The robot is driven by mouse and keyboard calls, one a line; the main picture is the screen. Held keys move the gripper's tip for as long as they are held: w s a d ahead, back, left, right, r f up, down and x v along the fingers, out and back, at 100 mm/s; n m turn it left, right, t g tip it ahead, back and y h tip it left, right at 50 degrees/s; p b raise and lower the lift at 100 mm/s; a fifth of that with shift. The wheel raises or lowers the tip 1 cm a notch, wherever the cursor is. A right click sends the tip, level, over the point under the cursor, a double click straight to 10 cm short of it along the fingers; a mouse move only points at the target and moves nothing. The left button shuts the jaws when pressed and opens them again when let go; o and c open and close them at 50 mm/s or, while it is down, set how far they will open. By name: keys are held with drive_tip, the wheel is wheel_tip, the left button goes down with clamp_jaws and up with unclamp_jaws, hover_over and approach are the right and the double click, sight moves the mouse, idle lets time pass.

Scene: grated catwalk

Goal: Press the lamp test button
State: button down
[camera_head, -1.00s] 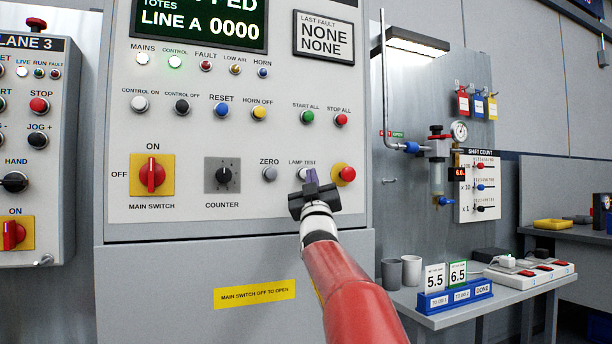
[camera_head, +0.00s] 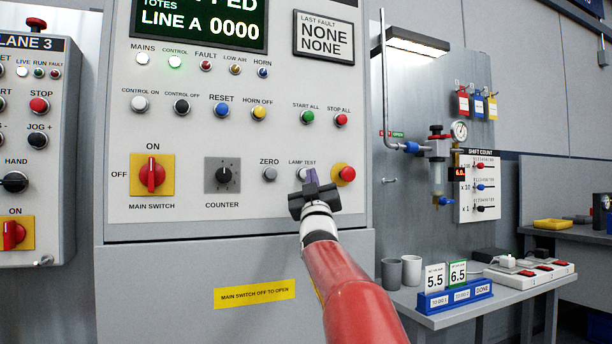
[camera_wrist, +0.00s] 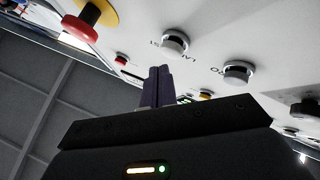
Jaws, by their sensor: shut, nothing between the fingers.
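The lamp test button (camera_head: 302,173) is a pale round button in a metal ring on the grey panel, under its LAMP TEST label. My gripper (camera_head: 311,176) is in front of it in the head view and hides part of it. In the wrist view the button (camera_wrist: 175,42) shows in full, just beyond the purple fingertips (camera_wrist: 158,70). The fingers are shut together and empty. They point toward the panel near the button, with a small gap showing in the picture; contact is not seen.
The ZERO button (camera_head: 269,174) is close on the left. The red stop button on its yellow base (camera_head: 343,174) is close on the right, near my gripper. The black counter knob (camera_head: 223,175) and red main switch (camera_head: 152,175) are further left. A side table (camera_head: 520,284) stands right.

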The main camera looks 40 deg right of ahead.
drive_tip(key=shift+w, duration=0.15)
drive_tip(key=shift+w+d, duration=0.1)
drive_tip(key=shift+w, duration=0.15)
drive_tip(key=shift+w+d+p, duration=0.2)
drive_tip(key=shift+w+p, duration=0.45)
drive_tip(key=shift+w, duration=0.15)
idle(1.1)
idle(0.4)
drive_tip(key=shift+s+a+b, duration=0.15)
drive_tip(key=shift+s+b, duration=0.45)
drive_tip(key=shift+s+a+b, duration=0.15)
drive_tip(key=shift+s+b, duration=0.45)
